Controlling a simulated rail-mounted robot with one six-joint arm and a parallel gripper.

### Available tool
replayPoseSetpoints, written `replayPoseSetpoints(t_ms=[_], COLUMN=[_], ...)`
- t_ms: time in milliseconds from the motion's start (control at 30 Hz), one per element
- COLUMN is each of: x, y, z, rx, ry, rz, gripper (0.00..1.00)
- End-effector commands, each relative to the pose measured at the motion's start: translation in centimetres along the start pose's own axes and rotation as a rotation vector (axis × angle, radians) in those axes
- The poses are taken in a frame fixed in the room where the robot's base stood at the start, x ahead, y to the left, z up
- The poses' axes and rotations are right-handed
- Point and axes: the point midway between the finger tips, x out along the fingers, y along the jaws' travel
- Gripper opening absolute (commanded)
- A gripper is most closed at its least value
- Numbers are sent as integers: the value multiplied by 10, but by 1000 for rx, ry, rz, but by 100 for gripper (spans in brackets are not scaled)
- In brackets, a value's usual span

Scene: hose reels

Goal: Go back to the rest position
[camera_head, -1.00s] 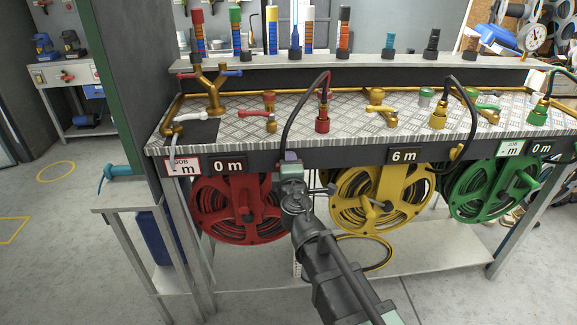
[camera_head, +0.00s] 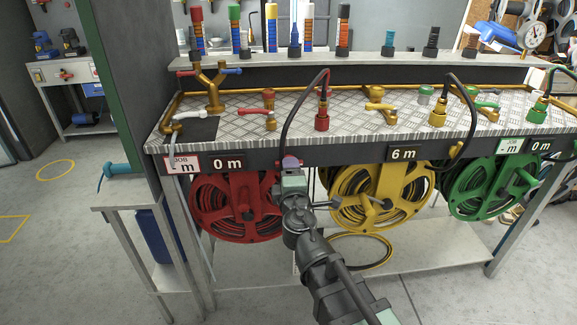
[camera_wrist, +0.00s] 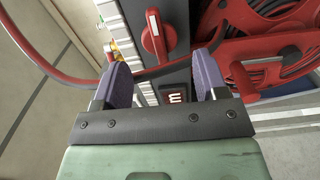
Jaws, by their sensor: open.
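My gripper (camera_head: 291,162) is at the front edge of the bench, in front of the gap between the red reel and the yellow reel. In the wrist view my gripper (camera_wrist: 163,88) shows two purple-grey fingers spread apart, with nothing held between them. Beyond the fingers are a red lever handle (camera_wrist: 154,36) and part of a dark display. The red hose reel (camera_head: 233,212) hangs under the bench, left of my gripper. The yellow hose reel (camera_head: 381,200) hangs to the right, with a loop of its hose below.
The bench top (camera_head: 345,118) carries taps, valves and black looped hoses. A dark hose arches from the red coupling (camera_head: 322,122) down close to my gripper. The green reel (camera_head: 493,188) hangs at the right. A side table (camera_head: 117,203) stands at left; open floor lies in front.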

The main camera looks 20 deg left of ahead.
Motion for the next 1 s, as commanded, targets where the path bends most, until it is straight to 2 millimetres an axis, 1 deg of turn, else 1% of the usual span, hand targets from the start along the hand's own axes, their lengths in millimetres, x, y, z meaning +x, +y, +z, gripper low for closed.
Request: replayPoseSetpoints(t_ms=[33, 100, 200, 300, 667, 733, 767, 800, 867, 967, 1000], x=[-18, -36, -51, -56, -55, -55, -55, -57, -63, -88, -102], y=[0, 0, 0, 0, 0, -1, -2, -7, -24, -72, -92], z=[1, 1, 1, 1, 1, 7, 13, 25, 48, 109, 133], rx=[0, 0, 0, 0, 0, 9, 33, 90, 223, 492, 595], ry=[1, 0, 1, -1, -3, -41, -77, -147, -295, -629, -762], rz=[0, 0, 0, 0, 0, -3, -11, -35, -108, -310, -402], gripper=[66, 66, 66, 66, 66, 66, 66, 66, 66, 66, 66])
